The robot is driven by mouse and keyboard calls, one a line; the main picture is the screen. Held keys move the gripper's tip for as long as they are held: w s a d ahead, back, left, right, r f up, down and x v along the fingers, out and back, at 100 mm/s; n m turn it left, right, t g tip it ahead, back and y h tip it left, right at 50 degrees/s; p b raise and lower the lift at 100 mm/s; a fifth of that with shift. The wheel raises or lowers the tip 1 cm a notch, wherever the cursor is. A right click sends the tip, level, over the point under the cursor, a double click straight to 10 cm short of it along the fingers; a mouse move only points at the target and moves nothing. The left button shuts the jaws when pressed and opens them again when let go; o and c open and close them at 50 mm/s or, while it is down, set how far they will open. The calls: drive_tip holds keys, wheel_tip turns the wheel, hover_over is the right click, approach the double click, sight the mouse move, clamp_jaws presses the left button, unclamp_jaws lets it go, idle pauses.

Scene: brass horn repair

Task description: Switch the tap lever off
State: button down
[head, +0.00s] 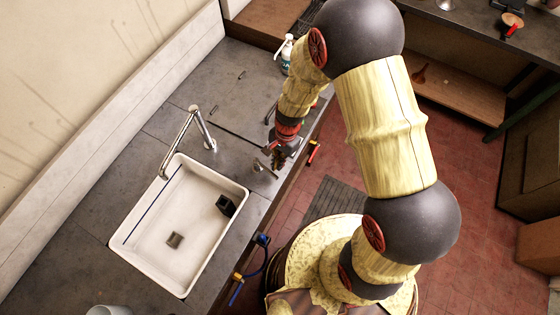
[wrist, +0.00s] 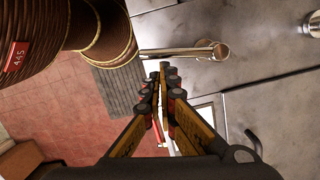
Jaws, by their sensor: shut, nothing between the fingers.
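The tap lever (wrist: 180,52) is a slim metal bar on a short round post, lying sideways just beyond my fingertips in the wrist view. Its free end points left, past the counter edge. In the head view the small metal lever (head: 262,168) sits on the counter beside the sink, just left of my gripper. My gripper (head: 277,160) is shut and empty, pointing down by the counter's edge. In the wrist view my gripper (wrist: 164,72) has its fingertips together, close to the bar; I cannot tell whether they touch. The curved spout (head: 188,135) stands at the sink's back.
The white sink (head: 150,232) holds a small dark block (head: 226,205). A soap bottle (head: 286,55) stands farther back on the grey counter (head: 235,85). A blue hose (head: 263,242) hangs at the counter's front. Red tiled floor (head: 470,240) lies to the right.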

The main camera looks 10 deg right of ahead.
drive_tip(key=shift+s+a+f+m, duration=0.2)
drive_tip(key=shift+s+a+m, duration=0.25)
drive_tip(key=shift+s+m, duration=0.1)
drive_tip(key=w+d+r, duration=0.1)
drive_tip(key=d+r, duration=0.1)
drive_tip(key=r, duration=0.4)
drive_tip(key=w+d+r+p, duration=0.1)
drive_tip(key=w+d+r, duration=0.1)
drive_tip(key=r, duration=0.3)
drive_tip(key=shift+w+d+r, duration=0.2)
drive_tip(key=shift+w+r, duration=0.05)
drive_tip(key=shift+r, duration=0.1)
